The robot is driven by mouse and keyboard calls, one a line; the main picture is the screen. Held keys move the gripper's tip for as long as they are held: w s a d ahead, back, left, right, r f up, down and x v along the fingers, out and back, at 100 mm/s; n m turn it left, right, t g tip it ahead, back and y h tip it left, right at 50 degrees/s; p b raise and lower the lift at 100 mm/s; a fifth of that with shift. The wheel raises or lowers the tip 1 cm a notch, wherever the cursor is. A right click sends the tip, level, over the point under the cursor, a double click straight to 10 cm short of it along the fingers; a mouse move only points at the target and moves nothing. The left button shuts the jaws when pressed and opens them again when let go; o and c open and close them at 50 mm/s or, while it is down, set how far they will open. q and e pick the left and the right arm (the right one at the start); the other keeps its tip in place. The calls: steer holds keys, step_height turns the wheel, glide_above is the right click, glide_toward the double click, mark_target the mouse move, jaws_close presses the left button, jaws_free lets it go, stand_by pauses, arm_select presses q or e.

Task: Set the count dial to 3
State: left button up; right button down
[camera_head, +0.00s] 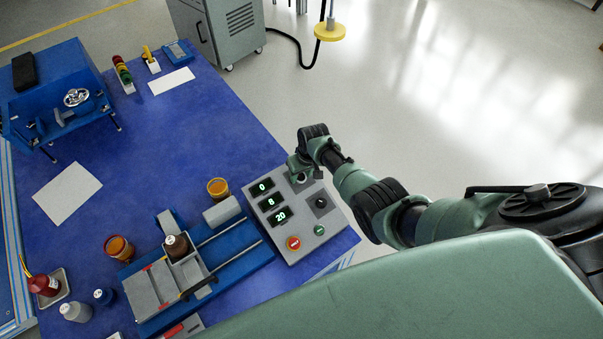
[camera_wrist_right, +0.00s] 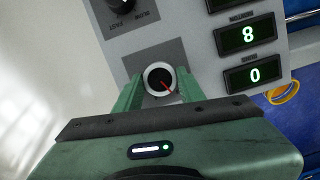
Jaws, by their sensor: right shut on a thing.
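The grey control box (camera_head: 290,243) stands at the right edge of the blue table, with three lit displays reading 0, 8 and 20. My right gripper (camera_head: 302,178) is at the box's far end, beside the 0 display. In the right wrist view, my gripper's fingers (camera_wrist_right: 158,90) are on both sides of a round dial (camera_wrist_right: 152,73) with a pale rim, dark face and red pointer, and are shut on it. I take it to be the count dial. The pointer slants toward the lower right in that view; no number beside it is readable. My left gripper is not in view.
A second knob (camera_head: 321,203), a red button (camera_head: 293,243) and a green button (camera_head: 319,230) are on the same box. A blue slide rig (camera_head: 240,255) lies left of it. An orange-rimmed cup (camera_head: 218,187) stands close by.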

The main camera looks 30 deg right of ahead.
mark_target(304, 182)
steer(key=shift+n, duration=0.5)
steer(key=c, duration=0.9)
jaws_free()
steer(key=shift+o, duration=0.2)
steer(key=p+v, duration=0.3)
steer(key=v, duration=0.4)
steer(key=shift+s+r, duration=0.1)
steer(key=shift+r, duration=0.3)
